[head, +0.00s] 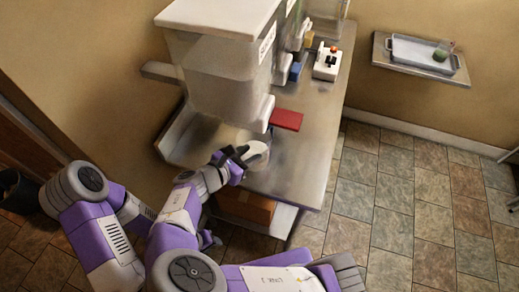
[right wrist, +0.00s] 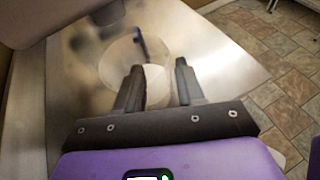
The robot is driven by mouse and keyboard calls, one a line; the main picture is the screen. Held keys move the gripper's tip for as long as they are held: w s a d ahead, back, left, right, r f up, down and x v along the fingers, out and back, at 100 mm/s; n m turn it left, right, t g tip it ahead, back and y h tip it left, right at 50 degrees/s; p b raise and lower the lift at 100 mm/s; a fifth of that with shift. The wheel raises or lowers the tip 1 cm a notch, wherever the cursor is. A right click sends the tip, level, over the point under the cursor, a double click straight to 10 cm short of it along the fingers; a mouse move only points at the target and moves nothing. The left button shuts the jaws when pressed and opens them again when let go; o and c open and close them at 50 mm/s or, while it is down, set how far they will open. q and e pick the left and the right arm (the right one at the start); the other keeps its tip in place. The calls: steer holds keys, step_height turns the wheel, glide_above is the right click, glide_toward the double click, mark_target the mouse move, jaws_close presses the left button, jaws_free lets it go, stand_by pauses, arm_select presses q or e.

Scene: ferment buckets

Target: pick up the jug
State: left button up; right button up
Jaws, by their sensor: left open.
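The jug (head: 257,153) is a pale, rounded vessel on the steel counter, below the big white bucket. In the right wrist view the jug (right wrist: 122,62) appears as a pale round shape with a dark strip on it. My right gripper (head: 243,158) is at the jug, partly covering it. In the right wrist view its fingers (right wrist: 158,75) are spread, with a pale part of the jug between them; I cannot tell whether they touch it. My left gripper (head: 210,240) is low beside the counter's front, open, away from the jug and partly hidden by my right arm.
A large white bucket (head: 220,60) stands over the counter (head: 300,165), close above my right gripper. A tray (head: 410,52) sits on a wall shelf. The tiled floor (head: 400,200) at right is clear.

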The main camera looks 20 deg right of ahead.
mark_target(263, 152)
steer(key=x, duration=0.2)
steer(key=b+x, duration=0.1)
steer(key=x, duration=0.3)
steer(key=shift+s+d+f, duration=0.15)
steer(key=shift+d+f, duration=0.1)
steer(key=shift+d, duration=0.15)
steer(key=shift+w+d+f, duration=0.15)
steer(key=shift+w+d, duration=0.2)
steer(key=shift+d, duration=0.1)
jaws_close()
stand_by(0.6)
